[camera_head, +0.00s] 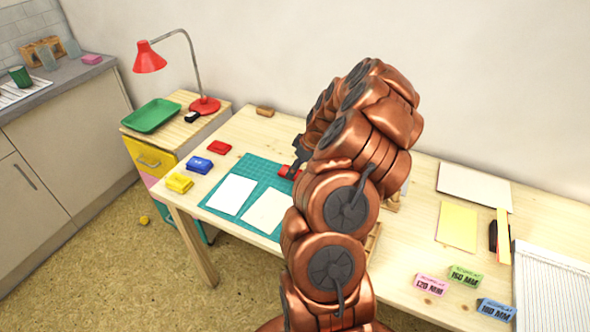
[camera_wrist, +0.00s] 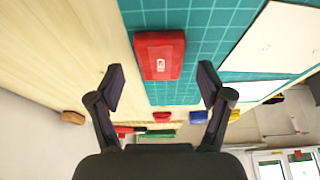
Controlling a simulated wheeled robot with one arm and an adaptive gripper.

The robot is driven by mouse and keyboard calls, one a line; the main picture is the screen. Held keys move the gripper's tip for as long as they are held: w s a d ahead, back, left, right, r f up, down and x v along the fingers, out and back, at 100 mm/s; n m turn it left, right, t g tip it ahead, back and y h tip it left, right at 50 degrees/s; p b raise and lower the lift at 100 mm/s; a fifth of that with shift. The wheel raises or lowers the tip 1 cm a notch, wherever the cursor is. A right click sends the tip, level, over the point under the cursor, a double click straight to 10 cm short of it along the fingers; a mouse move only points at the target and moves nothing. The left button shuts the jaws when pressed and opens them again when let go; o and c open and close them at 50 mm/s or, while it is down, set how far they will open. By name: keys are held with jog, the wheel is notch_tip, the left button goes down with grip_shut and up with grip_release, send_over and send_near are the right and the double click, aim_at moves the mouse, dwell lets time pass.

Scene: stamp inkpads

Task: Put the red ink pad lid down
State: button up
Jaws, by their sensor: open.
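A red block with a small white mark (camera_wrist: 160,55), which looks like the red ink pad lid, lies on the teal cutting mat (camera_wrist: 205,50) near its edge. In the head view a bit of this red piece (camera_head: 288,172) shows beside my gripper (camera_head: 298,158). My gripper (camera_wrist: 161,84) is open and empty in the wrist view. The lid lies beyond the fingertips, in line with the gap and apart from both fingers. Another red pad piece (camera_head: 220,147) sits on the table left of the mat; it also shows in the wrist view (camera_wrist: 162,117).
A blue ink pad (camera_head: 199,165) and a yellow one (camera_head: 179,183) sit near the table's left edge. Two pale sheets (camera_head: 231,194) lie on the mat. A wooden block (camera_head: 265,111) sits at the back edge. A red lamp (camera_head: 150,58) and green tray (camera_head: 152,116) stand left.

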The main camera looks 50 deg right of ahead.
jog(key=b+v, duration=0.2)
jog(key=v, duration=0.8)
jog(key=shift+r, duration=0.2)
jog(key=s+a+r+g, duration=0.1)
jog(key=a+r, duration=0.2)
jog(key=a, duration=0.7)
jog(key=s+a+r+g+y, duration=0.1)
jog(key=a+r, duration=0.1)
jog(key=a, duration=0.7)
jog(key=s+a+r+g, duration=0.1)
jog(key=a+r, duration=0.2)
jog(key=a, duration=0.7)
jog(key=s+a+m+g+h, duration=0.1)
jog(key=s+a, duration=0.4)
jog(key=s, duration=0.5)
jog(key=s+a+f+m+g+h, duration=0.1)
jog(key=s+a, duration=0.4)
jog(key=s, duration=0.6)
jog(key=shift+s+f+m+g, duration=0.35)
jog(key=shift+m+g, duration=0.25)
jog(key=shift+m, duration=0.1)
jog(key=shift+a, duration=0.1)
